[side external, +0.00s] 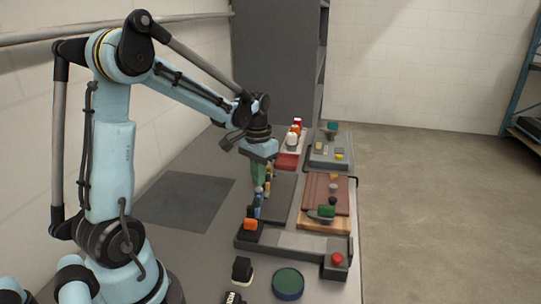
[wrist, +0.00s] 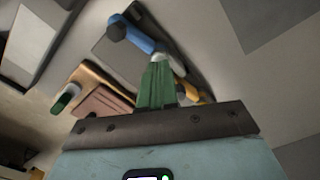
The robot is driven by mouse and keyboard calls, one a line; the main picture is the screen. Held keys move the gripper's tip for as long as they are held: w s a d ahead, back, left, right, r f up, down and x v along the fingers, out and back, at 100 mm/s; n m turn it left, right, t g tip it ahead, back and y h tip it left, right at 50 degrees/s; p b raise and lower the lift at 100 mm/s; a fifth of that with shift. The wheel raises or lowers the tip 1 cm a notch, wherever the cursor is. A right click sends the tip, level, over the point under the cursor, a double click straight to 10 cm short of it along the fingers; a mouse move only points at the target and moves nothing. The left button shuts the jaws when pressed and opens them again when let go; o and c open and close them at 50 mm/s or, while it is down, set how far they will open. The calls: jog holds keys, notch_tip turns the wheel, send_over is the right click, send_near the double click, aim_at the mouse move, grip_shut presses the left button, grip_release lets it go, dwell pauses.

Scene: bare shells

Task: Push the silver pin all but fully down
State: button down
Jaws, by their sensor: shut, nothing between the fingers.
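My gripper (side external: 257,181) has green fingers pointing down over a dark panel (side external: 282,196) with a row of small coloured pieces. In the wrist view my gripper (wrist: 158,66) is shut and empty, its fingers together. A pale silver knob (wrist: 160,57), which looks like the silver pin, shows right at the fingertips. I cannot tell whether they touch, nor how far the pin stands up. A blue pin (wrist: 138,37) with a dark end lies beside it, and a yellow-orange piece (wrist: 186,88) is partly hidden behind the fingers. In the side view the silver pin cannot be picked out.
A brown board (side external: 327,192) is to the right, with a green-topped piece (side external: 326,210). Red and white pieces stand behind. A round green-topped object (side external: 288,282) sits in front.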

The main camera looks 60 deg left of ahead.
aim_at(260, 190)
jog(key=shift+r, duration=2.85)
jog(key=s+d+m+t, duration=0.1)
jog(key=s+d+t, duration=0.2)
jog(key=d, duration=0.5)
jog(key=s+d+r+m+t, duration=0.1)
jog(key=s+d+m+t, duration=0.1)
jog(key=d, duration=0.6)
jog(key=shift+s+d+t, duration=0.4)
jog(key=shift+s+t, duration=0.1)
jog(key=shift+t, duration=0.5)
